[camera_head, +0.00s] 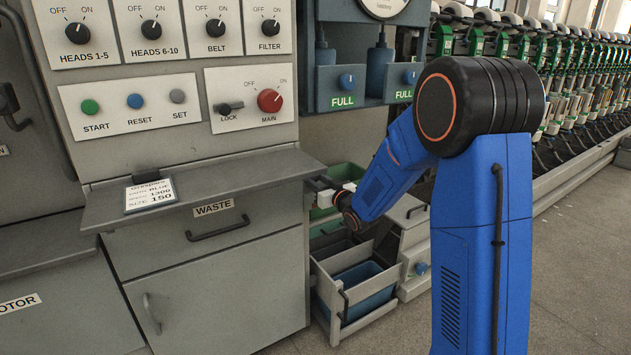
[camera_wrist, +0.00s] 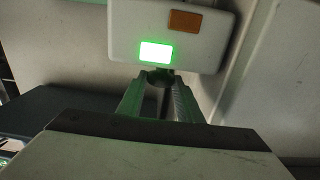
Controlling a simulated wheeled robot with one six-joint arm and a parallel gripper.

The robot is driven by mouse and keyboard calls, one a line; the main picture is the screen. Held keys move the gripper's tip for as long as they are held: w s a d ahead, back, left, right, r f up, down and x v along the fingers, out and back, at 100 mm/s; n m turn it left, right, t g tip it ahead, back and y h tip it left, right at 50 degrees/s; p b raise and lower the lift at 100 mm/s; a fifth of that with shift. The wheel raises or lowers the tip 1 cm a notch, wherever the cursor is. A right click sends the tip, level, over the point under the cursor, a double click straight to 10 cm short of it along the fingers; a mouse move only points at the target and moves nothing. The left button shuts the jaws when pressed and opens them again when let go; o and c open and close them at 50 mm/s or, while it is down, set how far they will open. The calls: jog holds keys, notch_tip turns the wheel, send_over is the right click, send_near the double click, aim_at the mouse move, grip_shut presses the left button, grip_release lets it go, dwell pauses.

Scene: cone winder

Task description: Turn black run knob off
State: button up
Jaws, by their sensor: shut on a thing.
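The black run knob (camera_wrist: 160,79) shows only as a small dark round part at the lower edge of a white panel in the wrist view. My gripper (camera_wrist: 163,90) reaches up to it, with its two fingers shut on it from either side. The fingers hide most of the knob, and I cannot read which way it points. A lit green lamp (camera_wrist: 156,52) and an unlit orange lamp (camera_wrist: 185,21) are on the white panel. In the head view my gripper (camera_head: 325,190) is at the right end of the grey shelf, partly hidden, and the knob cannot be made out.
The grey shelf (camera_head: 235,178) with a label card juts out left of my gripper. Several black knobs (camera_head: 151,29), coloured buttons and a red main knob (camera_head: 270,100) are on the cabinet above. Open bins (camera_head: 350,290) stand below my arm. Floor at right is clear.

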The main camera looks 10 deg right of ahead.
jog(key=shift+d+n+y, duration=0.15)
jog(key=shift+n+y, duration=0.15)
jog(key=shift+y, duration=0.1)
jog(key=n+g+y, duration=0.2)
jog(key=y, duration=0.1)
jog(key=n+g+y, duration=0.1)
jog(key=y, duration=0.1)
jog(key=shift+w+d+n, duration=0.2)
jog(key=shift+d+n, duration=0.1)
jog(key=shift+w+d+n+g+y, duration=0.1)
jog(key=shift+w+n+g+y, duration=0.05)
jog(key=shift+n+g+y, duration=1.1)
jog(key=shift+w+d+n+g+y, duration=0.1)
jog(key=shift+n+g+y, duration=0.85)
jog(key=shift+g, duration=0.8)
jog(key=o, duration=1)
jog(key=v, duration=1.7)
jog(key=shift+d, duration=0.15)
jog(key=shift+f, duration=0.15)
